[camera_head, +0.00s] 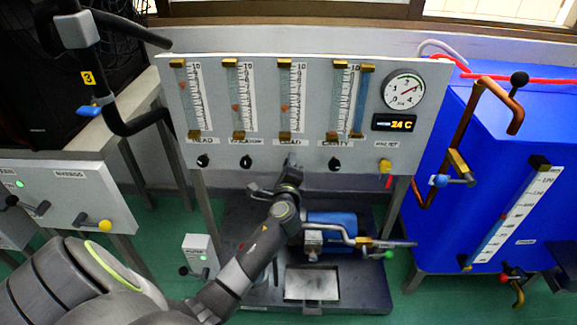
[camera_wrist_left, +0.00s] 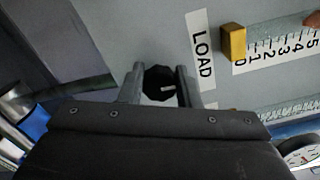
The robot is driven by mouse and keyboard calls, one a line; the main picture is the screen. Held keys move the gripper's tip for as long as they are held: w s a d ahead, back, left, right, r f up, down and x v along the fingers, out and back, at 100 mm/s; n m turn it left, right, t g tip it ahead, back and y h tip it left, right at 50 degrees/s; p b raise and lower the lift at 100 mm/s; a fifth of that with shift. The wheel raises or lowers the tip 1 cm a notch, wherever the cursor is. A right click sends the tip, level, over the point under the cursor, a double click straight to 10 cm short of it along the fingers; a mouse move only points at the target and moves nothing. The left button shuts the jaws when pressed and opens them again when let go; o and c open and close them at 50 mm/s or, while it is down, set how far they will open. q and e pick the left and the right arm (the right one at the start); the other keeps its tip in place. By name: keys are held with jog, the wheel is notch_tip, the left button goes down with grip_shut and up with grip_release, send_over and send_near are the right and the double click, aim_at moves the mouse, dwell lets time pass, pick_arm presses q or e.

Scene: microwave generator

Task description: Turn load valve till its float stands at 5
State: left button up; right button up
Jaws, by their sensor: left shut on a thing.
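The load valve (camera_wrist_left: 160,83) is a black knob with a white pointer mark, beside the LOAD label (camera_wrist_left: 203,55) in the left wrist view. My left gripper (camera_head: 291,162) reaches up to the panel below the LOAD tube and hides the knob in the head view. In the wrist view the fingers of my left gripper (camera_wrist_left: 160,88) sit on both sides of the knob, shut on it. The orange load float (camera_wrist_left: 313,18) shows at the right edge near the 5 mark, partly cut off. The same float (camera_head: 284,108) is small in the head view. My right gripper is not in view.
The grey panel (camera_head: 230,158) carries other tubes and black knobs (camera_head: 334,163) on both sides of my gripper. A round dial (camera_head: 403,91) and a 24 C display (camera_head: 394,123) are to the right. A blue tank (camera_head: 480,130) with pipes stands at the right.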

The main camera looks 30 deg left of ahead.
pick_arm(q)
jog(key=shift+f, duration=0.1)
jog(key=o, duration=1)
jog(key=v, duration=1.7)
jog(key=shift+s+d+p, duration=0.15)
jog(key=shift+d+p, duration=0.05)
jog(key=shift+p, duration=0.1)
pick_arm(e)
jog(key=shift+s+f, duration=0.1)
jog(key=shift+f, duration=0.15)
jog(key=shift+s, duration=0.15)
